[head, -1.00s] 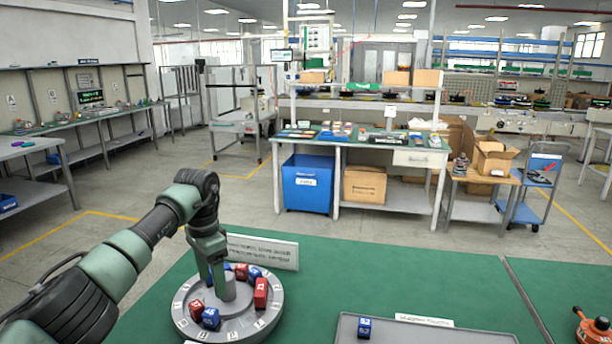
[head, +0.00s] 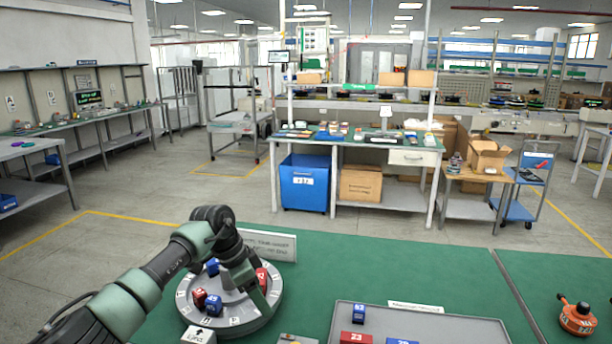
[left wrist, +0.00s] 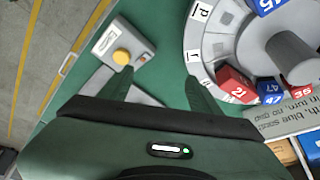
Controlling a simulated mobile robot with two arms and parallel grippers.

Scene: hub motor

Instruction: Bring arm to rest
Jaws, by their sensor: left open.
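My left arm comes in from the left and bends above the round grey turntable (head: 270,313). My left gripper (left wrist: 159,78) is open, with nothing between its fingers over the green table (left wrist: 158,45). In the head view its forearm and hand cover part of the turntable, and the fingertips are hard to make out. Red and blue numbered blocks stand on the turntable, among them a red block (left wrist: 234,86) and a blue block (head: 213,305). My right gripper is not in view.
A grey tray (head: 440,330) with several numbered blocks lies to the right of the turntable. A box with a yellow button (left wrist: 122,57) is near the left fingertip in the wrist view. An orange device (head: 577,317) stands far right. Green table between the tray and the back edge is clear.

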